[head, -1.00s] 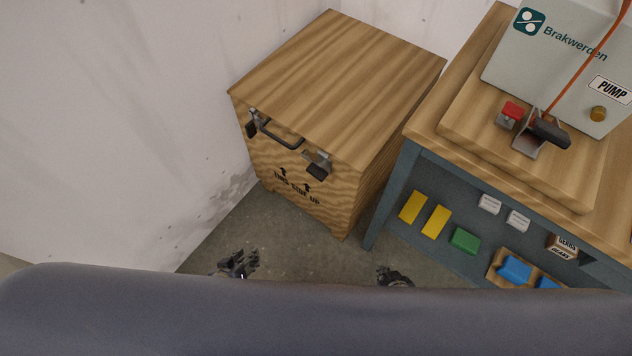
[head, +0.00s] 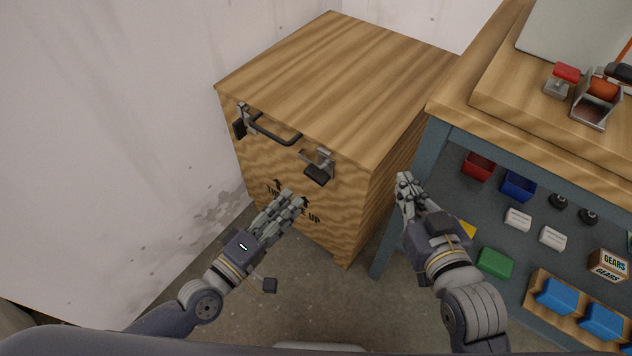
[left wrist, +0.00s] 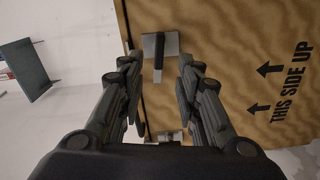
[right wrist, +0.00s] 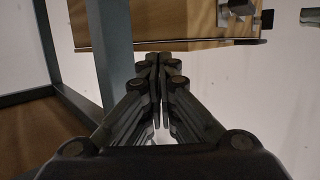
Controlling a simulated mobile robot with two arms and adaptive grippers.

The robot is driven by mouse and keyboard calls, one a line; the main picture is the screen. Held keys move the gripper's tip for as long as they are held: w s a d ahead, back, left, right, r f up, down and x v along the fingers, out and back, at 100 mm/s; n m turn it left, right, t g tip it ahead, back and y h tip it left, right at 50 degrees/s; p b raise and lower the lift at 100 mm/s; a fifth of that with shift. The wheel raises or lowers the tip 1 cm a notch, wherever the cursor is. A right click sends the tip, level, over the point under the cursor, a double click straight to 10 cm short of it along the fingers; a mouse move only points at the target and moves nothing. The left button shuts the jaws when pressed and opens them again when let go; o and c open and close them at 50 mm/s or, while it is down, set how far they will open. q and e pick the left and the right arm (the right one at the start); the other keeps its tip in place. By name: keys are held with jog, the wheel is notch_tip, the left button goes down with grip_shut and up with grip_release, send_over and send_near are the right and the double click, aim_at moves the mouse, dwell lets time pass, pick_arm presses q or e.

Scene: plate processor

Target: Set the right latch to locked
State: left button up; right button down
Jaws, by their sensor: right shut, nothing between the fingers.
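The right latch (head: 326,157) is a grey metal bracket with a dark grip hanging down, on the upper front of the wooden crate (head: 330,80). Whether it is locked I cannot tell. My left gripper (head: 296,198) is open and empty, in front of the crate and below the right latch, apart from it. In the left wrist view the right latch (left wrist: 170,44) shows beyond the gap between the open fingers (left wrist: 157,85). My right gripper (head: 406,183) is shut and empty, right of the crate's front, by the bench leg; its closed fingers (right wrist: 160,60) show in the right wrist view.
The left latch (head: 242,118) and a dark handle (head: 275,132) sit on the same crate front. A bench (head: 440,110) with a blue-grey frame stands close on the right, with bins below. A wall (head: 100,130) is on the left. Floor is free before the crate.

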aim_at(313, 179)
pick_arm(q)
jog(key=x, duration=1)
jog(key=shift+w+d, duration=0.2)
jog(key=shift+w, duration=0.15)
grip_shut()
